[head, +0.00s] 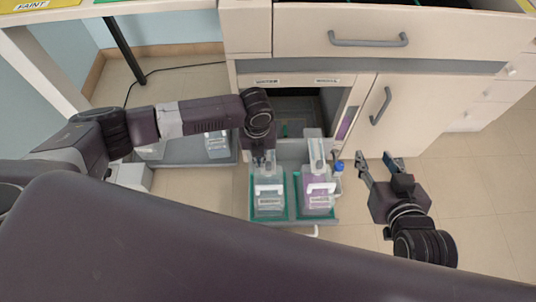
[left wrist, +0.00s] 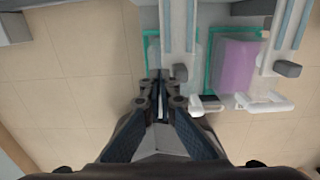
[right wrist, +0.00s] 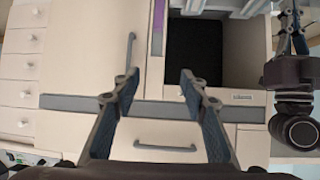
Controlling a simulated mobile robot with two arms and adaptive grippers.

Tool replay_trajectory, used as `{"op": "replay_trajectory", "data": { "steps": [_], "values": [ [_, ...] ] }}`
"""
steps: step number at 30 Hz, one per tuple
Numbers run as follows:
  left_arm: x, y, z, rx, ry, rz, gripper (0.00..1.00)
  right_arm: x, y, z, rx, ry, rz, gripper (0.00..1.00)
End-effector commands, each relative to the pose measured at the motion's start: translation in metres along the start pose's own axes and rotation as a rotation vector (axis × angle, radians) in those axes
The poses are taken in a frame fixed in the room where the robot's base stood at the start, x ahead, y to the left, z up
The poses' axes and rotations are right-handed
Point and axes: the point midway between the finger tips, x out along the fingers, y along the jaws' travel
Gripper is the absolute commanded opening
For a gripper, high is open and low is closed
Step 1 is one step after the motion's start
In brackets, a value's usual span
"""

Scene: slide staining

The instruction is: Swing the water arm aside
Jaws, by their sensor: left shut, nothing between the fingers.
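The water arm (left wrist: 178,30) is a pale bar with a grey knob at its end, seen in the left wrist view reaching over the water container. The water container (head: 269,190) is clear and sits in the left green tray of the pulled-out drawer. My left gripper (head: 264,158) is shut and empty, fingers pointing down over that container, and hides much of the arm in the head view. In the left wrist view its tips (left wrist: 160,76) are just left of the knob; contact cannot be told. My right gripper (head: 379,160) is open and empty, right of the drawer.
A container of purple liquid (head: 317,193) stands in the right green tray, with its own pale arm (head: 315,148) above. A blue-capped item (head: 339,167) is beside it. The cabinet door (head: 385,115) is behind my right gripper. Another tray (head: 180,153) lies at the left.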

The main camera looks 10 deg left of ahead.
Motion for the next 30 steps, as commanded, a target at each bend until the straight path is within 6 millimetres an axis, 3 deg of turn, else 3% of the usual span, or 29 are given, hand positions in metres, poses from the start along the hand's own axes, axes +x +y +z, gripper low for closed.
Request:
{"op": "replay_trajectory", "data": {
  "steps": [14, 30],
  "values": [
    [0.003, 0.000, 0.000, 0.000, 0.000, 0.000, 0.00, 0.001, 0.000, -0.001, 0.000, 0.008, 0.000, 0.40],
    [0.014, 0.000, 0.000, 0.000, 0.001, 0.000, 0.00, 0.003, -0.004, -0.025, -0.001, 0.109, -0.010, 0.40]
  ]
}}
